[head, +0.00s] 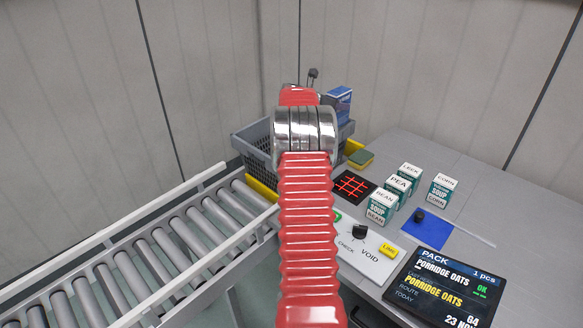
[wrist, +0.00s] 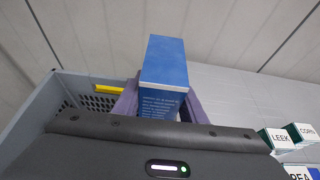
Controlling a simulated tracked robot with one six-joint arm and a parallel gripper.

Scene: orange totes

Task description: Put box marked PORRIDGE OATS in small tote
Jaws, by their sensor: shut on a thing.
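A blue box (wrist: 164,75) stands between the fingers of my gripper (wrist: 158,108) in the wrist view. My gripper is shut on it. The small print on its face is too blurred to read, so I cannot confirm the name PORRIDGE OATS. The box also shows in the head view (head: 340,101), behind my red arm, at the right end of a grey tote (head: 250,138). The tote has slotted walls and shows at the left of the wrist view (wrist: 38,102). My arm hides much of the tote, and I cannot tell whether the box is inside its rim.
A roller conveyor (head: 150,250) runs along the left. A screen (head: 445,287) reads PACK, PORRIDGE OATS, 1 pcs, OK.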

